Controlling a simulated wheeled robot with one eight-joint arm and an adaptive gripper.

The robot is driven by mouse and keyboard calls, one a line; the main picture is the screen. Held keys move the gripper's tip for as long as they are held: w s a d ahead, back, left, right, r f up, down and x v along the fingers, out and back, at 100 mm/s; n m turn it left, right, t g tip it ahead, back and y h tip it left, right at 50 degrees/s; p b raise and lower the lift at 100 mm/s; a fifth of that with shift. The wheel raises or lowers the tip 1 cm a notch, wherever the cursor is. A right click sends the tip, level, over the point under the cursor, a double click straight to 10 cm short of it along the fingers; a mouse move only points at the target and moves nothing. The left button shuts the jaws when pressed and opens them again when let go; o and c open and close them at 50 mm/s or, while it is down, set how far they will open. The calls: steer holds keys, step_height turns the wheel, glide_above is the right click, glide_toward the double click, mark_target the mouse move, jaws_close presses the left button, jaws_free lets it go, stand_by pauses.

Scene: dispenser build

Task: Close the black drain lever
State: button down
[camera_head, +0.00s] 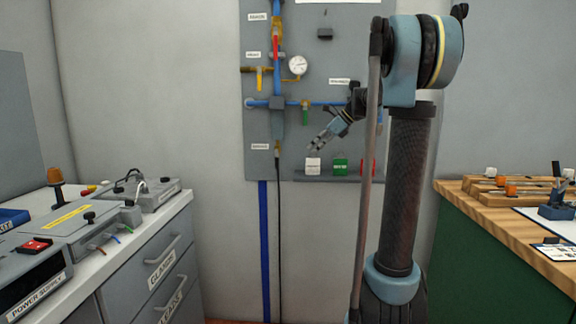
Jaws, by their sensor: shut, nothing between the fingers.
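A grey wall panel (262,128) carries blue pipes with several coloured valve levers. The lowest label (259,147) on the panel is too small to read. Beside it, a brass fitting (277,149) sits at the lower end of the vertical pipe, with a thin black line running down from it. I cannot make out a separate black lever there or its position. My gripper (314,144) is shut and empty. It points down and left in front of the panel, right of that fitting and apart from it in the picture.
A red lever (275,46), a yellow lever (259,79), a gauge (298,66) and a green lever (305,117) are on the panel. White (313,166), green (340,167) and red (368,167) blocks stand below my gripper. Counters flank left (118,248) and right (500,212).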

mark_target(277, 159)
steer(key=x, duration=0.9)
steer(key=shift+a+f, duration=0.2)
steer(key=shift+w+a+f, duration=0.1)
steer(key=shift+w+a, duration=0.15)
steer(key=shift+a, duration=0.75)
steer(key=shift+w+a+f, duration=0.1)
steer(key=shift+w+a, duration=0.15)
steer(key=shift+a, duration=0.8)
steer(key=shift+a, duration=0.2)
steer(key=shift+y, duration=0.3)
